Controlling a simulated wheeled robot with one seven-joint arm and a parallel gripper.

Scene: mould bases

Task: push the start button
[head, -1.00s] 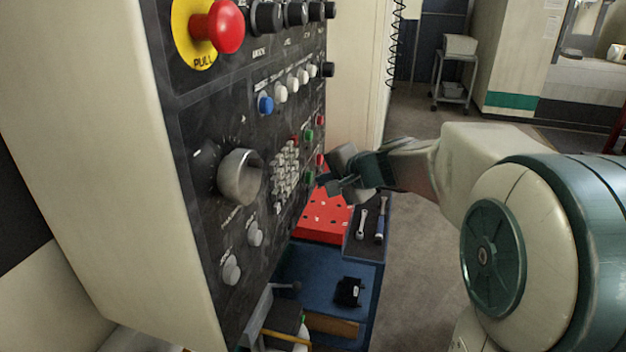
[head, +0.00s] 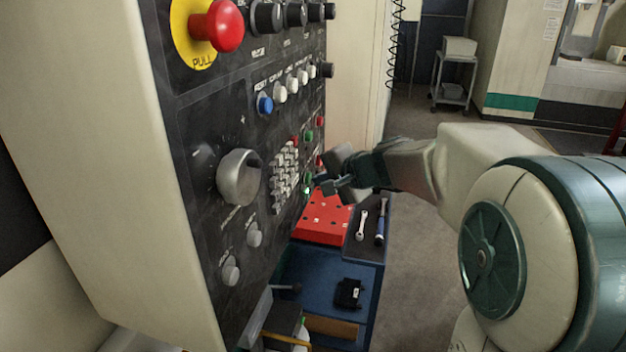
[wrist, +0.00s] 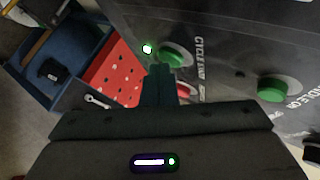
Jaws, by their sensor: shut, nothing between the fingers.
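The dark control panel (head: 215,130) carries a green button (wrist: 175,55) labelled "CYCLE", the second word hard to read, in the wrist view. In the head view this green button (head: 308,179) is small and partly behind my fingers. A small lamp (wrist: 147,48) beside it glows green; it also shows in the head view (head: 307,190). My gripper (wrist: 160,70) is shut and empty, its tips at the near edge of the green button, touching or almost touching; I cannot tell which. In the head view my gripper (head: 319,183) reaches the panel from the right.
Another green button (wrist: 275,88) sits to the right, and a red button (wrist: 184,90) is partly hidden by my fingers. A red emergency knob (head: 222,26) is at the panel's top. A blue cart (head: 325,268) with a red perforated block (head: 322,222) and wrenches stands below.

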